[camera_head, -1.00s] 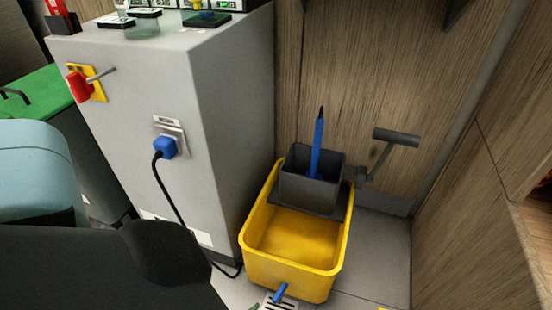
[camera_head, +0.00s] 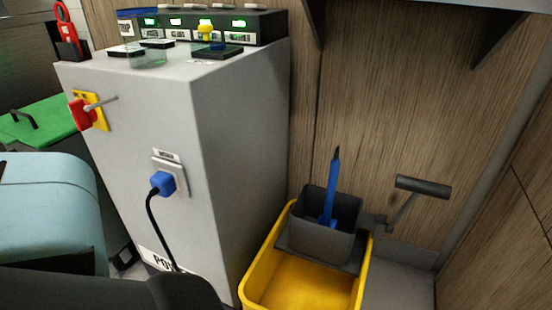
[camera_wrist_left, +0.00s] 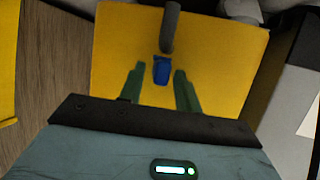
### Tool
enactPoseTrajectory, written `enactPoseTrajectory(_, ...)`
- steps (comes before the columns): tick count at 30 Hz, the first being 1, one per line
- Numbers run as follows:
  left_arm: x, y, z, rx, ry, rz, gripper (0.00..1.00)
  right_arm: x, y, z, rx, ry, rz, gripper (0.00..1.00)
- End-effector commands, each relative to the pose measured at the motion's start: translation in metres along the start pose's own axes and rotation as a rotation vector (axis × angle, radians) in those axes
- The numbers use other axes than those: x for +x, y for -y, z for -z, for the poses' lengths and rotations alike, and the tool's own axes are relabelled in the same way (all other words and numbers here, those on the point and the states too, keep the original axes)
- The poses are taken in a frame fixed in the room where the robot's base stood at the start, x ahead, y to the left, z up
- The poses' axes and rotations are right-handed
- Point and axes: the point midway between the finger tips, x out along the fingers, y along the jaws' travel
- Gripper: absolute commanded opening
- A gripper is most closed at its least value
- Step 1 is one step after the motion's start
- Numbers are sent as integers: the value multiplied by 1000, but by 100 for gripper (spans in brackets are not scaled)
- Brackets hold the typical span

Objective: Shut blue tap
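In the left wrist view, a small blue tap (camera_wrist_left: 162,70) stands out against the front of the yellow bucket (camera_wrist_left: 215,60), just below a grey pipe-like part (camera_wrist_left: 171,27). My left gripper (camera_wrist_left: 158,76) is open, with one dark green finger on each side of the tap and gaps visible between. I cannot tell how far the tap is in depth from the fingertips. In the head view the yellow bucket (camera_head: 300,282) is cut off at the bottom edge, and the tap and left gripper are out of frame. My right gripper is in neither view.
A grey cabinet (camera_head: 140,120) with a blue plug (camera_head: 163,183), black cable and red switch (camera_head: 82,112) stands left of the bucket. A dark grey wringer (camera_head: 325,225) holding a blue-handled tool (camera_head: 330,195) sits on the bucket. Wooden walls enclose the back and right.

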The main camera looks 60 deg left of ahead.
Motion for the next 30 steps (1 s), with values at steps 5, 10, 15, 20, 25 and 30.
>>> enactPoseTrajectory(5,0,0,0,0,0,0,9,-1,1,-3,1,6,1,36)
enactPoseTrajectory(10,0,0,0,0,0,0,0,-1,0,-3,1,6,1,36)
enactPoseTrajectory(15,0,1,0,6,0,-13,0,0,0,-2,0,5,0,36)
enactPoseTrajectory(20,0,3,0,29,0,-63,0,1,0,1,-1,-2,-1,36)
enactPoseTrajectory(25,1,7,0,73,0,-165,0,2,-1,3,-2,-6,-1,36)
enactPoseTrajectory(30,2,11,0,130,1,-297,0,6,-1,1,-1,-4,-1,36)
